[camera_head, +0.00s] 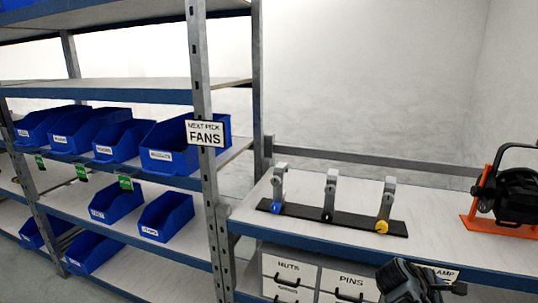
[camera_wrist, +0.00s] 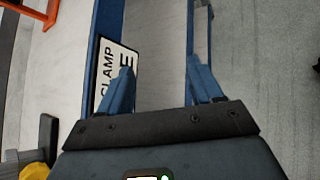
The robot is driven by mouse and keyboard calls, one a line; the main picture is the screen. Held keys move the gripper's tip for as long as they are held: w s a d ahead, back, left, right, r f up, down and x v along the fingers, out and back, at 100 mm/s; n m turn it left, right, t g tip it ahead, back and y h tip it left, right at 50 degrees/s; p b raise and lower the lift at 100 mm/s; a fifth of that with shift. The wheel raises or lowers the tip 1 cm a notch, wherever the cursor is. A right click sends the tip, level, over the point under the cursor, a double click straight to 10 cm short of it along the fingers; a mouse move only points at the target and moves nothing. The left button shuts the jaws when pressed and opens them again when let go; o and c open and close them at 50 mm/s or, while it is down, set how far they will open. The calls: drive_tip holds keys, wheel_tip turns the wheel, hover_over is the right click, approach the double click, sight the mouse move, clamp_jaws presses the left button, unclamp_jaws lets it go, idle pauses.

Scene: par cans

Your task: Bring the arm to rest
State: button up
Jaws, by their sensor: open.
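My gripper (camera_head: 412,284) is at the bottom right of the head view, in front of the bench's front edge. In the wrist view my gripper (camera_wrist: 166,80) is open, its two blue fingers apart with nothing held between them. A sign reading CLAMP (camera_wrist: 113,72) shows just beyond the left finger. The same sign (camera_head: 446,274) is partly hidden behind my gripper in the head view.
A bench (camera_head: 300,186) holds a black strip (camera_head: 345,221) with three grey clamps and a black lamp on an orange stand (camera_head: 502,225). Drawers (camera_head: 290,272) labelled NUTS and PINS sit below. A rack with blue bins (camera_head: 165,150) and a FANS sign (camera_head: 205,133) stands left.

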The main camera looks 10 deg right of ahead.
drive_tip(key=s+a+f+m+t+y, duration=0.1)
drive_tip(key=s+a+f+t+y, duration=0.2)
drive_tip(key=s+a+f, duration=0.55)
drive_tip(key=s+a+f+m+t+y, duration=0.1)
drive_tip(key=s+a+f+t+y, duration=0.25)
drive_tip(key=a, duration=0.75)
drive_tip(key=s+a+r+m+t+y, duration=0.1)
drive_tip(key=s+a+r+m+t, duration=0.2)
drive_tip(key=s, duration=0.4)
drive_tip(key=s+a+r+t+y, duration=0.1)
drive_tip(key=s+a+r, duration=0.2)
drive_tip(key=s+a, duration=0.4)
drive_tip(key=s+r+m+t, duration=0.1)
drive_tip(key=s+r+m, duration=0.1)
drive_tip(key=s+r, duration=0.2)
drive_tip(key=s+a+r+m+t+y, duration=0.1)
drive_tip(key=s+r, duration=0.3)
drive_tip(key=r, duration=0.6)
drive_tip(key=s+r+m+t+y, duration=0.1)
drive_tip(key=s+r+m+t, duration=0.1)
drive_tip(key=r, duration=0.5)
drive_tip(key=s+m, duration=0.1)
drive_tip(key=s, duration=0.1)
drive_tip(key=shift+s+a+r+m, duration=0.3)
drive_tip(key=shift+a+r, duration=0.1)
drive_tip(key=shift+y, duration=0.25)
drive_tip(key=shift+c, duration=0.5)
